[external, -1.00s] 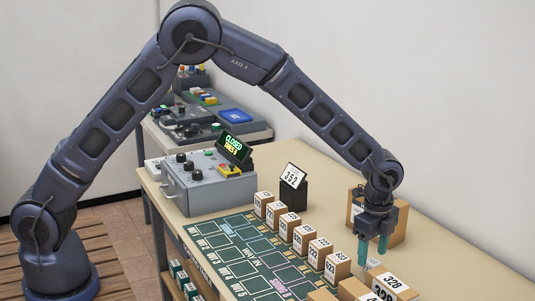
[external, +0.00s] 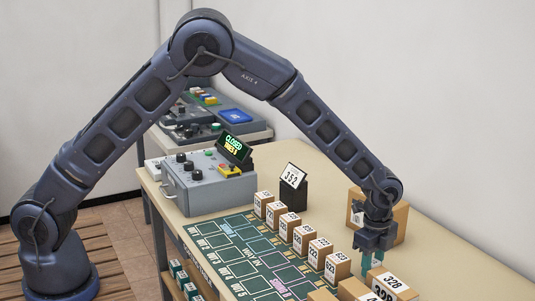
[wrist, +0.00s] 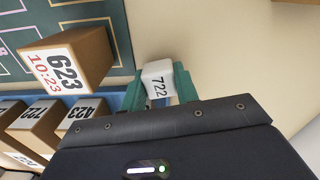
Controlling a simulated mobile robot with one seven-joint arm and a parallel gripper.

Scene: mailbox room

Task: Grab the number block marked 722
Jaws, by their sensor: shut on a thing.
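The number block marked 722 (wrist: 158,82) is a small white block with black digits. In the wrist view it sits between the two green fingers of my gripper (wrist: 159,90), which are shut on it. In the external view my gripper (external: 368,266) is low at the table, just right of the row of number boxes, and the block cannot be made out there. A brown box (wrist: 25,120) with a label reading 722 also shows at the left of the wrist view, apart from my fingers.
A box marked 623 (wrist: 70,60) stands close left of my fingers. The box marked 328 (external: 392,284) is near my gripper at the front. A larger cardboard box (external: 398,222) stands behind it. A black stand with a 352 card (external: 293,186) and a grey control box (external: 207,187) are farther left.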

